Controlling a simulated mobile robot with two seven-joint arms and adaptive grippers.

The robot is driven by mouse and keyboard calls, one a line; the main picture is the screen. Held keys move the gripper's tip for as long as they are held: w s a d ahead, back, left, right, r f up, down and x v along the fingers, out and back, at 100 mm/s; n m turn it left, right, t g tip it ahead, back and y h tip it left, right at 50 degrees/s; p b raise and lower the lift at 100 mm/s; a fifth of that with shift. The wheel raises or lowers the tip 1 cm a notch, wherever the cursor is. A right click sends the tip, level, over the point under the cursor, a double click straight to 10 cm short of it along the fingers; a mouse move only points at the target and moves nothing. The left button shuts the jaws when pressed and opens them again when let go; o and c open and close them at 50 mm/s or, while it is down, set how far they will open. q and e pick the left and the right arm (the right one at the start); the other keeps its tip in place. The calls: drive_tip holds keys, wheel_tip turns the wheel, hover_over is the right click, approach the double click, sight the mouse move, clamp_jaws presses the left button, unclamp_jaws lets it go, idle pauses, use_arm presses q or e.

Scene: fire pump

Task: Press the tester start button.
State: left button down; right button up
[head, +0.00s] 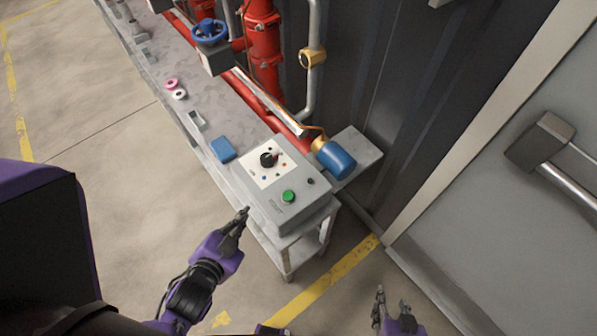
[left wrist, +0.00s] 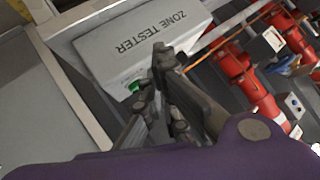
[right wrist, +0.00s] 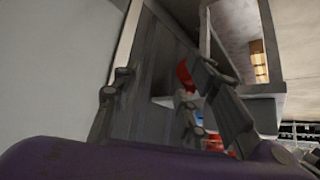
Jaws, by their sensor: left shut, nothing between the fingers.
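The grey tester box (head: 300,212) sits on a bench end, with a round green button (head: 288,197) on its top near the right front. My left gripper (head: 243,214) is shut and empty, beside the box's front left edge and left of the button. I cannot tell its height or whether it touches the box. My right gripper (head: 391,298) is open and empty, low at the right, away from the box.
A black knob (head: 268,159) is on the box's white panel. A blue cylinder (head: 336,159) stands behind the box, and a blue item (head: 223,149) lies left of it. Red pipes (head: 262,50) line the back. Floor in front is clear.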

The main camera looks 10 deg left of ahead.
use_arm(q)
drive_tip(key=w+d+r+m+t+h+b, duration=0.1)
drive_tip(key=w+d+r+m+h, duration=0.15)
drive_tip(key=r+m, duration=0.25)
drive_tip(key=w+d+r+m+t+h, duration=0.2)
drive_tip(key=w+r+m, duration=0.2)
drive_tip(key=m, duration=0.2)
drive_tip(key=w+d+r+m+t+h+b, duration=0.1)
drive_tip(key=w+d+r+m+h, duration=0.15)
drive_tip(key=r+m, duration=0.25)
drive_tip(key=s+d+r+m+g+h+b, duration=0.1)
drive_tip(key=d+m+g+h, duration=0.35)
drive_tip(key=m, duration=0.75)
drive_tip(key=d+r+m+g+h+b, duration=0.1)
drive_tip(key=d+m+g+h+b, duration=0.3)
drive_tip(key=m, duration=0.7)
drive_tip(key=w+a+f+m+g+y, duration=0.2)
drive_tip(key=a+f+m+y, duration=0.3)
drive_tip(key=m, duration=0.6)
drive_tip(key=g+y, duration=0.1)
drive_tip(key=y, duration=0.1)
drive_tip(key=shift+w+f+m+y+p, duration=0.15)
drive_tip(key=shift+f+m+y+p, duration=0.15)
drive_tip(key=shift+m+y, duration=0.1)
use_arm(e)
wheel_tip(320, 180, down, 7)
drive_tip(key=s+d, duration=0.1)
drive_tip(key=shift+s+r, duration=0.2)
drive_tip(key=shift+s, duration=0.2)
